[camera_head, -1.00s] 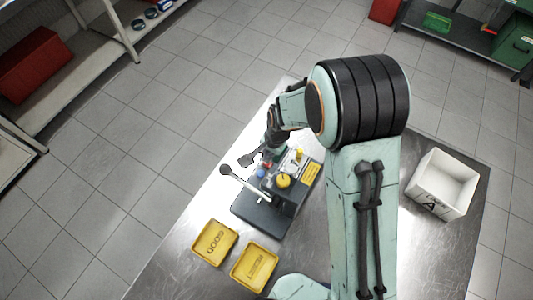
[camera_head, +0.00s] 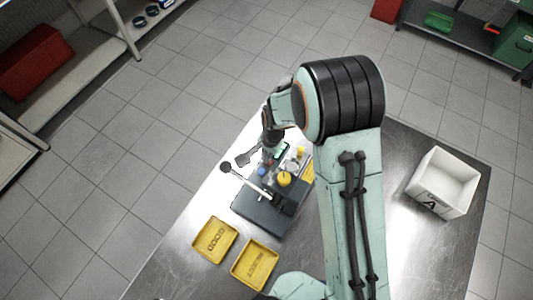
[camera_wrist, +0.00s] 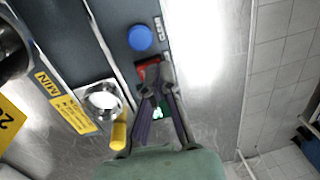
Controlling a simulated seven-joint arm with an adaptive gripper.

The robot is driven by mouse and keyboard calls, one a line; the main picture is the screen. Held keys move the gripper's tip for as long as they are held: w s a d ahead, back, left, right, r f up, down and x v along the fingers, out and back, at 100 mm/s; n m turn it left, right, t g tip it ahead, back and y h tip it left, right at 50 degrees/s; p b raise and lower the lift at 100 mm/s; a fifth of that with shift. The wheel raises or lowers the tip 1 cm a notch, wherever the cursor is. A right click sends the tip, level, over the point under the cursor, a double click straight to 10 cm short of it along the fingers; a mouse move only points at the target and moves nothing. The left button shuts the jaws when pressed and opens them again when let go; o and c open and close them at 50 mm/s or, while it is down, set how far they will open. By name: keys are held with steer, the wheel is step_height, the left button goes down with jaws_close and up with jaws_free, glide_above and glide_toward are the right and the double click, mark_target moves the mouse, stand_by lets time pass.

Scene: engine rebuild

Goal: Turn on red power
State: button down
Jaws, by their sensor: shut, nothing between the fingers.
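The machine (camera_head: 262,213) stands on the metal table with a dark grey base, a lever and a control panel. In the wrist view a red switch (camera_wrist: 147,66) sits on the panel just below a round blue button (camera_wrist: 140,37). My gripper (camera_wrist: 160,82) is shut and empty, with its fingertips at the lower right part of the red switch and partly covering it. I cannot tell whether they touch it. A green part (camera_wrist: 157,112) shows between the fingers. In the head view my gripper (camera_head: 270,153) is over the panel's far end, and the blue button (camera_head: 262,172) shows beside it.
A yellow knob (camera_head: 284,180) and a silver round fitting (camera_wrist: 104,100) with a yellow handle (camera_wrist: 118,132) are close by on the machine. Yellow trays marked GOOD (camera_head: 230,257) and REJECT (camera_head: 236,284) lie in front. A white bin (camera_head: 436,202) stands at right.

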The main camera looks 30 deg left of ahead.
steer(key=shift+d, duration=0.85)
steer(key=shift+r, duration=0.1)
step_height(320, 180, up, 14)
steer(key=d, duration=0.2)
steer(key=shift+d, duration=0.2)
steer(key=shift+a+y, duration=0.3)
steer(key=shift+a, duration=0.45)
steer(key=f, duration=0.4)
steer(key=a+f, duration=0.1)
steer(key=f, duration=0.4)
steer(key=a+f, duration=0.1)
steer(key=f, duration=0.4)
steer(key=shift+a, duration=0.2)
